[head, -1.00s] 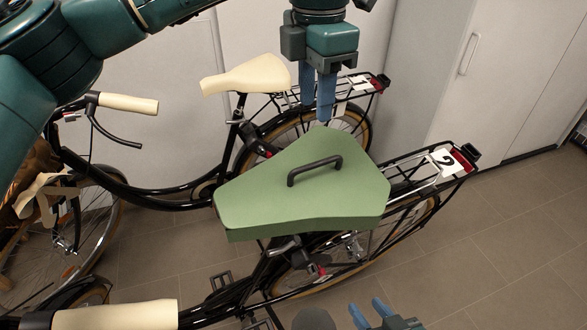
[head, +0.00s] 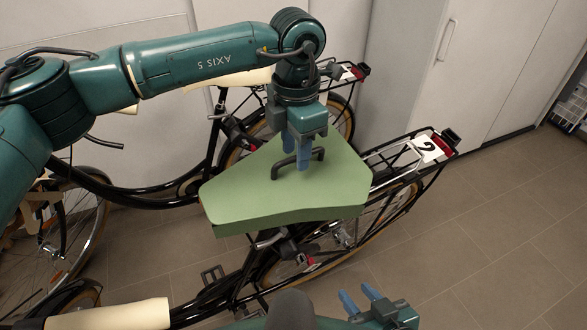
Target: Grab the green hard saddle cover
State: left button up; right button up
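The green hard saddle cover (head: 245,195) sits over the saddle of the front bicycle, its flat top up. A dark arched handle (head: 321,157) stands on its top. My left gripper (head: 297,156) points down at the handle, with its two blue fingers apart. One finger overlaps the handle in the picture; I cannot tell whether it touches. The saddle under the cover is hidden. My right gripper (head: 360,297) is at the bottom edge, its blue fingers apart and empty, away from the cover.
The front bicycle's rear rack (head: 405,155) carries a "2" plate. A second bicycle (head: 345,115) stands behind, its cream saddle (head: 215,85) partly hidden by my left arm. White cabinets (head: 430,60) line the back. The tiled floor (head: 480,240) at right is clear.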

pick_arm(q)
jog(key=shift+f, duration=0.5)
jog(key=shift+c, duration=0.5)
grip_shut()
